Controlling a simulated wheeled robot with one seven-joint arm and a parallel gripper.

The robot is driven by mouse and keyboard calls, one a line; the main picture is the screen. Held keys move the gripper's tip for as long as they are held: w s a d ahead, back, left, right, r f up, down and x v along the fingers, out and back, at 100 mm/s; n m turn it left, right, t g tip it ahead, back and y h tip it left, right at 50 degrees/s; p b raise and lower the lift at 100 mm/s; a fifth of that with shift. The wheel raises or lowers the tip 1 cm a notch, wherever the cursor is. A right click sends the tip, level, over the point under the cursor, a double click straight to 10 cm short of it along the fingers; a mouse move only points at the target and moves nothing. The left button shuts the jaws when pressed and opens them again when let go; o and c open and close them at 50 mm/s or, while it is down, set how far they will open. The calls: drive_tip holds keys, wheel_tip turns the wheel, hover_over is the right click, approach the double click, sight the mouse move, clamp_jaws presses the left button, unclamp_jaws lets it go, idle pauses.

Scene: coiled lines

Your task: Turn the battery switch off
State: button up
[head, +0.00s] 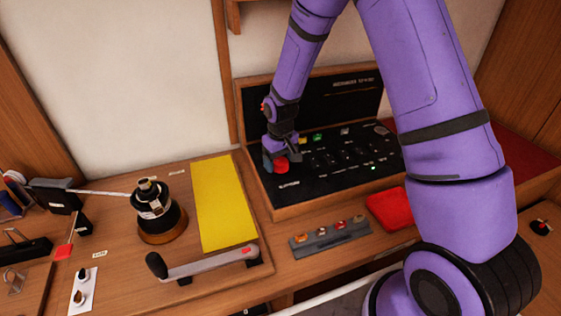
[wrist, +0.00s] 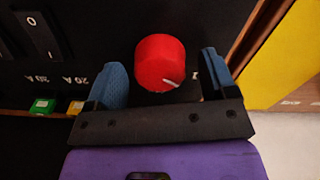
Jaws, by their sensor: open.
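The battery switch looks to be the red round knob (head: 281,165) at the left end of the black panel (head: 325,187). In the wrist view the red knob (wrist: 160,63) has a pale pointer mark on its lower right side. My gripper (head: 276,160) is at the knob. In the wrist view my gripper (wrist: 163,82) is open, with one blue fingertip on each side of the knob and a visible gap on both sides. I cannot tell how deep the fingertips reach along the knob. Lettering by the right finger is mostly hidden.
A black rocker switch (wrist: 38,35) and a green piece (wrist: 42,105) are left of the knob in the wrist view. A yellow mat (head: 224,203), a winch-like drum (head: 158,212), a lever handle (head: 205,264) and a red tray (head: 391,208) lie around the panel.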

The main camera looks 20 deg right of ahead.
drive_tip(key=shift+f, duration=0.3)
drive_tip(key=c, duration=0.9)
drive_tip(key=shift+m, duration=0.4)
drive_tip(key=m, duration=1)
drive_tip(key=shift+m, duration=0.4)
